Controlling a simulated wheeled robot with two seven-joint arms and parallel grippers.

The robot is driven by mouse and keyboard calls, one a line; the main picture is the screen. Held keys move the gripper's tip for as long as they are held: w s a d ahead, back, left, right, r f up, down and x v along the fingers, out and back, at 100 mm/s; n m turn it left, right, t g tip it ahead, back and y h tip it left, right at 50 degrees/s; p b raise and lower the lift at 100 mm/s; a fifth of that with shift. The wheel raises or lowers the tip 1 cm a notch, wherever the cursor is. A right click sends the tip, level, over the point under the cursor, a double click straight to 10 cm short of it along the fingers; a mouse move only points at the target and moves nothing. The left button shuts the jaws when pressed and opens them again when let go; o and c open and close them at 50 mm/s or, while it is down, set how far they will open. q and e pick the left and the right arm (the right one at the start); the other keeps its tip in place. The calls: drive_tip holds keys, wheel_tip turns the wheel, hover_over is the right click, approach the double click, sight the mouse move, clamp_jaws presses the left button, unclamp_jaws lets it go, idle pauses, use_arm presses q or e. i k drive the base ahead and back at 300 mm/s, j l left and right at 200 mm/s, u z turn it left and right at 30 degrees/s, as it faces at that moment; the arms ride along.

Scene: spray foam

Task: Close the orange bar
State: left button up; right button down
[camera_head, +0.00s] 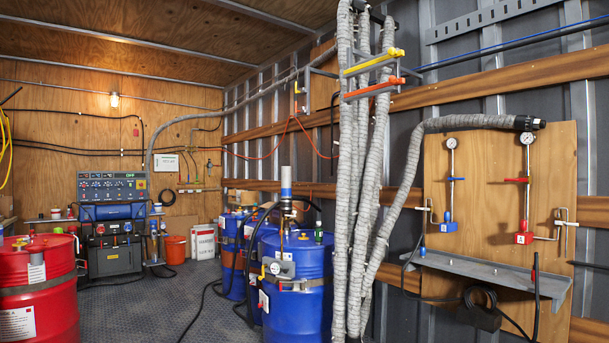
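The orange bar (374,88) is on the right-hand wall, high in the view. I cannot tell whether the orange bar is latched at either end. Neither of my grippers is in view.
A blue drum (310,310) stands left of the hoses, with more blue drums behind it. A red drum (38,295) is at the left edge. A wooden panel (470,180) with gauges and a grey shelf (490,272) are at right.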

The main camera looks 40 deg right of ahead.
sight(393, 80)
drive_tip(key=i+z, duration=0.35)
drive_tip(key=i, duration=0.15)
drive_tip(key=i+z, duration=0.35)
drive_tip(key=i, duration=0.15)
drive_tip(key=i+j+z, duration=0.3)
drive_tip(key=i, duration=0.2)
